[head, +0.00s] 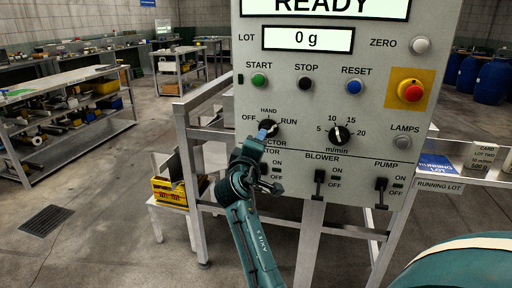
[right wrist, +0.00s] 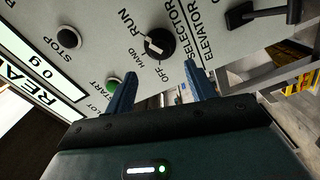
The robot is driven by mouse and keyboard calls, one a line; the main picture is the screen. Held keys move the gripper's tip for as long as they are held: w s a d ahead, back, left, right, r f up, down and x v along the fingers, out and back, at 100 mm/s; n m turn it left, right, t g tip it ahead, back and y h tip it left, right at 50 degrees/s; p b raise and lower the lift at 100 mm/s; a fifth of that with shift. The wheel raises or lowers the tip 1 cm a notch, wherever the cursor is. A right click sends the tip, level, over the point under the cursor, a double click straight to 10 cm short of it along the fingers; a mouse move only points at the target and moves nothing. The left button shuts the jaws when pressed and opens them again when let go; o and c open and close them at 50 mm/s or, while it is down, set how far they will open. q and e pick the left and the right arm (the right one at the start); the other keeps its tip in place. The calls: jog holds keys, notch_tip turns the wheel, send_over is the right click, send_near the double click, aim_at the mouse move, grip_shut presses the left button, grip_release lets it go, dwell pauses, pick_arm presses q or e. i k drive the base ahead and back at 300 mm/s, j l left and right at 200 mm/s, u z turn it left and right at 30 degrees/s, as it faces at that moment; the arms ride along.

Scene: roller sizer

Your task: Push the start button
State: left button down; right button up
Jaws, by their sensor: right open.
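The green START button (head: 259,81) is on the upper left of the grey control panel (head: 232,140), under the LOT readout (head: 308,38). It also shows in the right wrist view (right wrist: 113,86), close beside the left finger in the picture. My right gripper (head: 266,131) is in front of the panel at the black selector knob (head: 273,126), below the START button. In the right wrist view its fingers (right wrist: 160,68) are apart with nothing between them, and the knob (right wrist: 163,42) lies beyond their tips. Contact cannot be told. My left gripper is out of view.
The black STOP button (head: 305,84), blue RESET button (head: 354,87) and red emergency stop (head: 411,91) are to the right of START. A speed knob (head: 340,134) and BLOWER switch (head: 319,182) are right of the gripper. A yellow crate (head: 170,192) stands at left.

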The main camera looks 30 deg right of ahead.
aim_at(258, 81)
jog(key=k+j, duration=0.1)
jog(key=j, duration=0.15)
jog(key=k+l, duration=0.35)
jog(key=l, duration=0.15)
jog(key=k+l, duration=0.4)
jog(key=l, duration=0.1)
